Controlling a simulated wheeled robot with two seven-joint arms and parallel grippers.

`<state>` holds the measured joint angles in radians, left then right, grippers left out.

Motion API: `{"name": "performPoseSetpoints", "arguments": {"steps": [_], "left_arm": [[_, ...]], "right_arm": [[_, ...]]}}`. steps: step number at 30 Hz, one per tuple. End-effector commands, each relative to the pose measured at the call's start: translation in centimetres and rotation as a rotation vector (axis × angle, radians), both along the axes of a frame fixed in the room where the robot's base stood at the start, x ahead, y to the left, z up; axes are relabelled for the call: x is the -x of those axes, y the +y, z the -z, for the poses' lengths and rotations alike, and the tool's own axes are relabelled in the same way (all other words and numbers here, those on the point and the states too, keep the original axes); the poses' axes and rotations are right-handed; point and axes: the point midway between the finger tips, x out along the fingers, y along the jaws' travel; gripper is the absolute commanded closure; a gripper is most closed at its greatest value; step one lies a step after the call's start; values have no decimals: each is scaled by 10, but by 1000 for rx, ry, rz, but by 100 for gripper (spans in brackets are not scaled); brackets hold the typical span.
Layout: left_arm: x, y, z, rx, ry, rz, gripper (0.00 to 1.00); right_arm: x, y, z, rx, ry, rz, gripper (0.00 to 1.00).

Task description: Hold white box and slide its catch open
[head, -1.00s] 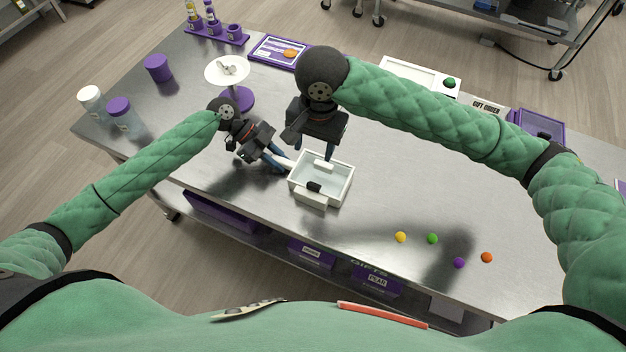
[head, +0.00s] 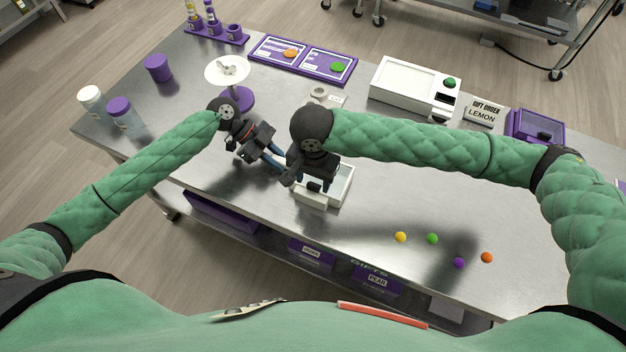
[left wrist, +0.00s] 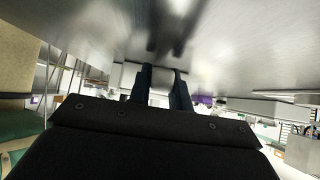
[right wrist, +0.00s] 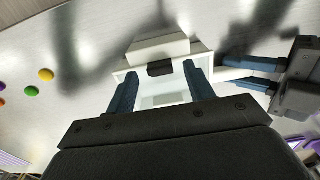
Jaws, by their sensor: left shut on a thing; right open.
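The white box (head: 342,190) is open-topped and stands on the metal table; it also shows in the right wrist view (right wrist: 158,49). Its small black catch (right wrist: 159,69) sits on one wall and shows in the head view (head: 314,186). My left gripper (head: 283,169) is shut on a pale handle (right wrist: 238,76) at the box's side; a pale piece shows between its fingers in the left wrist view (left wrist: 162,79). My right gripper (right wrist: 160,76) is open above the box, its fingers on either side of the catch. Whether they touch the box I cannot tell.
Yellow (head: 400,237), green (head: 432,239), purple (head: 459,263) and orange (head: 487,257) gummies lie right of the box. Behind stand a white machine (head: 405,88), a lemon order sign (head: 483,113) and purple trays (head: 303,60). A white-topped purple stand (head: 238,99) is near my left gripper.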

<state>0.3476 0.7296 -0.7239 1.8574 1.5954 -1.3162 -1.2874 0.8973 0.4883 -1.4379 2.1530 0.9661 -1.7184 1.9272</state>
Motion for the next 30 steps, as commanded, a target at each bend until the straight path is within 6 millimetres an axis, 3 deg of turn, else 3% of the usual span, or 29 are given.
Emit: {"name": "performPoseSetpoints", "arguments": {"steps": [6,14,22,30], "left_arm": [[0,0,0,0,1,1,100],[0,0,1,0,1,1,100],[0,0,0,0,1,1,100],[0,0,1,0,1,1,100]], "right_arm": [[0,0,13,1,0,1,47],[0,0,14,0,0,0,47],[0,0,13,0,0,0,98],[4,2,13,-1,0,-1,100]]}}
